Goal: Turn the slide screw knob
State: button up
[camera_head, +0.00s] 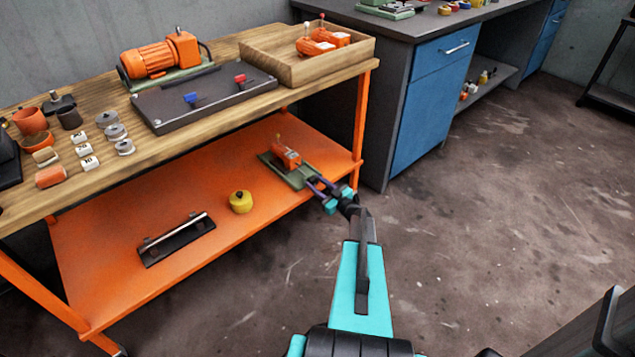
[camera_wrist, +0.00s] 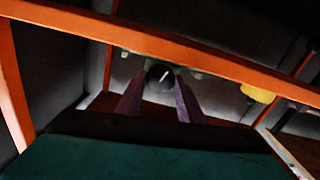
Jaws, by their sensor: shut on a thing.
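On the orange lower shelf, in the head view, sits a small green slide base (camera_head: 300,181) with an orange block (camera_head: 286,155) on it. My gripper (camera_head: 314,184) reaches in from the right to the near end of this base. In the wrist view, a dark round knob (camera_wrist: 159,77) with a pale line on its face sits between the two purple fingers of my gripper (camera_wrist: 160,88). The gripper is shut on the knob. The pale line leans slightly right from upright. In the head view the knob is hard to make out at the fingers.
The orange lower shelf (camera_head: 110,222) also holds a yellow pot (camera_head: 241,202) and a dark rail piece (camera_head: 177,239). The wooden top (camera_head: 225,118) above carries a motor (camera_head: 160,56) and a wooden tray (camera_head: 282,69). Floor on the right is clear.

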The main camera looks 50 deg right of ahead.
dwell(0.3)
jog(key=o, duration=0.8)
jog(key=shift+s, duration=0.1)
jog(key=s, duration=0.4)
jog(key=s+p, duration=0.1)
jog(key=s, duration=0.4)
jog(key=s+a+p, duration=0.1)
jog(key=s, duration=0.3)
jog(key=shift+s, duration=0.3)
jog(key=shift+a, duration=0.1)
